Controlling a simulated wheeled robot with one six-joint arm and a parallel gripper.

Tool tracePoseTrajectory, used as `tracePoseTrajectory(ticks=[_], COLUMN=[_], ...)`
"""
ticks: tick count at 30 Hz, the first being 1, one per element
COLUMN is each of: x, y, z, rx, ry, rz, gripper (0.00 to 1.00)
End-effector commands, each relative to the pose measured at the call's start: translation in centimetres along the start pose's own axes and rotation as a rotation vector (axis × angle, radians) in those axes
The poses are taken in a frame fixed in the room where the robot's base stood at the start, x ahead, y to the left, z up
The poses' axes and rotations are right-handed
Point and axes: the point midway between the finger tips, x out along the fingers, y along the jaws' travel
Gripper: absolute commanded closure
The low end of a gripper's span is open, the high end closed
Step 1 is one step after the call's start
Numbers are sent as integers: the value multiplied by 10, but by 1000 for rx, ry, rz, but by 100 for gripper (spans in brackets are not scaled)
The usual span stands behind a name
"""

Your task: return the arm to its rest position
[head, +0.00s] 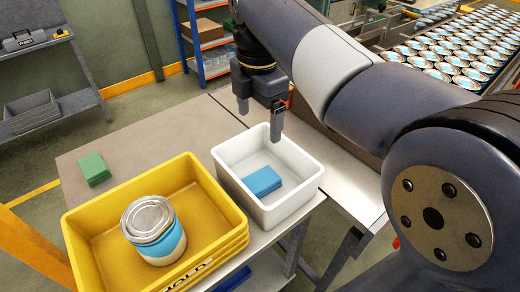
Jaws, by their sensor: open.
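My gripper (260,122) hangs from my arm above the far rim of the white bin (222,153). It points down, its two fingers are apart, and nothing is between them. The fingertips are close to the bin's far edge; I cannot tell their exact height above it. My arm reaches in from the right of the head view.
A blue block (262,181) lies in the white bin. A yellow crate (185,170) beside it holds a can (153,230) with a blue label. A green block (94,168) lies on the table (140,140). Many cans (460,60) stand on the conveyor at upper right.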

Motion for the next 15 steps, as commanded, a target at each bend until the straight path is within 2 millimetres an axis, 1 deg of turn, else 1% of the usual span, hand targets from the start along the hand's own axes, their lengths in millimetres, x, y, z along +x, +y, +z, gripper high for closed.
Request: tracePoseTrajectory(ticks=[5, 8, 15], x=[16, 33, 81], y=[0, -1, -1], z=[0, 0, 0], rx=[0, 0, 0], ry=[1, 1, 2], rz=[-3, -5, -7], gripper=[16, 16, 16])
